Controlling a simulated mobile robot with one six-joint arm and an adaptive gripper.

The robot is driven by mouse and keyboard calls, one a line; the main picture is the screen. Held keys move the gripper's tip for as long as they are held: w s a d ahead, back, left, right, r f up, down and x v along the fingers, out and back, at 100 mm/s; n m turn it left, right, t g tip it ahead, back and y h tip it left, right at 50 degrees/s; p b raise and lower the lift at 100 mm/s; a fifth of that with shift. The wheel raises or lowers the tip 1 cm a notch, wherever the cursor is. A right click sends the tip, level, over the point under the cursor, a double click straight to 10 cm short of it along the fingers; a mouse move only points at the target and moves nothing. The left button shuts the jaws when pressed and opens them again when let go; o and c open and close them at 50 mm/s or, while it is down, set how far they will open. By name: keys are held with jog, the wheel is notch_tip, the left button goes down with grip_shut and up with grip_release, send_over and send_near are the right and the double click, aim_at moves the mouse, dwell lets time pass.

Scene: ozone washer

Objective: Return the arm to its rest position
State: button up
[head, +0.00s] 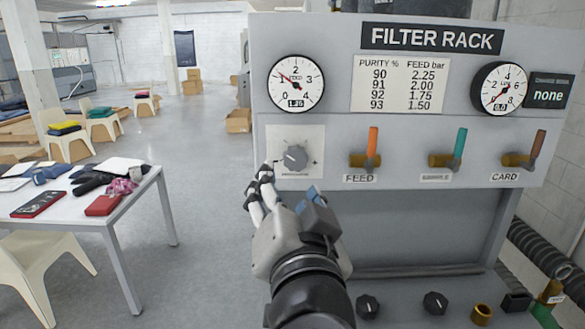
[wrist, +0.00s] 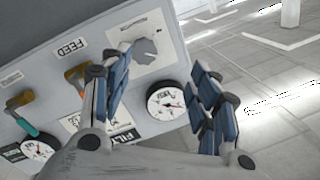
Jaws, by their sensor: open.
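My gripper (head: 262,180) is open and empty, at the lower left of the filter rack (head: 330,50), with my arm reaching up from the bottom of the head view. Its fingertips are just below and left of a grey regulator knob (head: 294,157) on a white plate. In the wrist view my gripper (wrist: 162,62) has its two blue-padded fingers spread, and the knob (wrist: 145,51) shows beyond the left finger. Nothing is between the fingers. I cannot tell the exact gap between the fingers and the panel.
Orange (head: 373,142), teal (head: 460,146) and brown (head: 538,144) valve handles stand upright to the right. A white table (head: 150,186) with cloths and a red case is at left. Floor between is clear.

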jog(key=s+d+f+n+g+y, duration=0.1)
jog(key=s+d+f+n+g, duration=0.2)
jog(key=f, duration=0.4)
jog(key=s+f+n+g+y, duration=0.1)
jog(key=s+f+n+g, duration=0.25)
jog(key=f, duration=0.35)
jog(key=s+d+f+m+g+h, duration=0.1)
jog(key=s+d+f+g+h, duration=0.3)
jog(key=s+d+f, duration=0.5)
jog(key=s+d+g, duration=0.1)
jog(key=d+g, duration=0.1)
jog(key=shift+s+d+g, duration=0.2)
jog(key=shift+d+g, duration=0.15)
dwell(0.4)
